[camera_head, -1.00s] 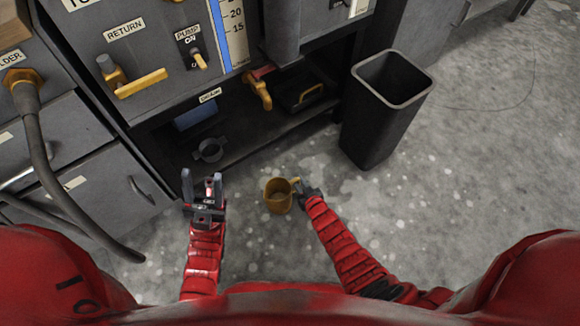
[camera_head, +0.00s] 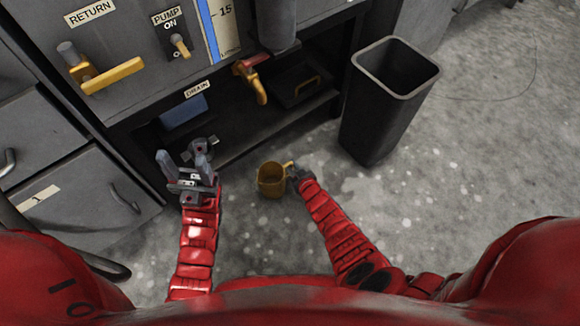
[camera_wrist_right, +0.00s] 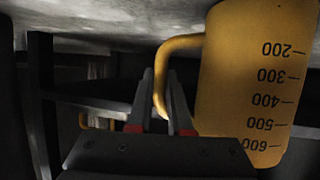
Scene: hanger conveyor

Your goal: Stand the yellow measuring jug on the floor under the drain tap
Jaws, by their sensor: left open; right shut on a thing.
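The yellow measuring jug (camera_head: 270,181) is upright in front of the cabinet's open lower bay. My right gripper (camera_head: 294,171) is shut on its handle from the right. The right wrist view shows the jug (camera_wrist_right: 255,75) with its printed scale upside down, and the gripper's fingers (camera_wrist_right: 163,105) at the handle. I cannot tell whether the jug touches the floor (camera_head: 330,215). My left gripper (camera_head: 183,160) is open and empty, left of the jug.
A tall dark bin (camera_head: 388,105) stands right of the bay. The RETURN lever (camera_head: 110,75) and PUMP switch (camera_head: 180,45) are above left. Floor around the bin's front is clear.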

